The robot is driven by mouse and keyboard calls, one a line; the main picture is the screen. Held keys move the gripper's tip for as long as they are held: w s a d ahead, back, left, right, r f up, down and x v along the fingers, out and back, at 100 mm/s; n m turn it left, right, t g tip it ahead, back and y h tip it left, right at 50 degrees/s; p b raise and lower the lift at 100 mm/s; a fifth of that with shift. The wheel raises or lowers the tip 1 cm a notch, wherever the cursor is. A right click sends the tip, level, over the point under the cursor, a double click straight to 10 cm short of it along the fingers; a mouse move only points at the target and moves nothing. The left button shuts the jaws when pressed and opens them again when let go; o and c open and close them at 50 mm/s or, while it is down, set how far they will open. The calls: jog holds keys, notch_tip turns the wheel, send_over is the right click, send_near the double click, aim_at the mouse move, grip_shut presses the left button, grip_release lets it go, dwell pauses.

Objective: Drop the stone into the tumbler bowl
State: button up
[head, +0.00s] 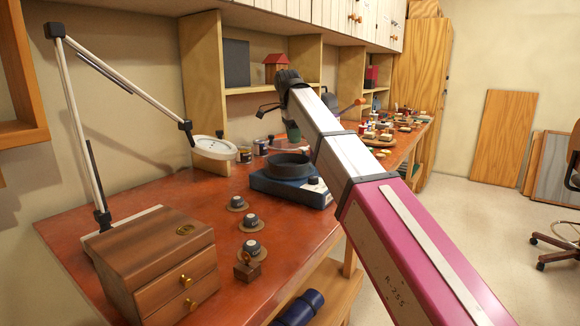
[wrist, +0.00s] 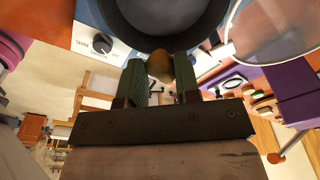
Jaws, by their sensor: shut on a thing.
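My gripper (wrist: 159,72) has green fingers and is shut on a small brown stone (wrist: 160,65), which shows between the fingertips in the wrist view. The dark grey tumbler bowl (wrist: 165,14) fills the top of that view, and the stone overlaps its near rim in the picture. In the head view the bowl (head: 287,167) sits on a blue tumbler base (head: 275,187) on the workbench. The green fingers (head: 292,131) hang above the bowl there. I cannot see the stone in the head view, and its exact height over the bowl is unclear.
A lamp with a round magnifier (head: 214,148) stands left of the bowl. Small jars and shelves line the back.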

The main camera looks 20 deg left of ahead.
jog(key=shift+s+a+f, duration=0.1)
jog(key=shift+f, duration=2.9)
jog(key=o, duration=1)
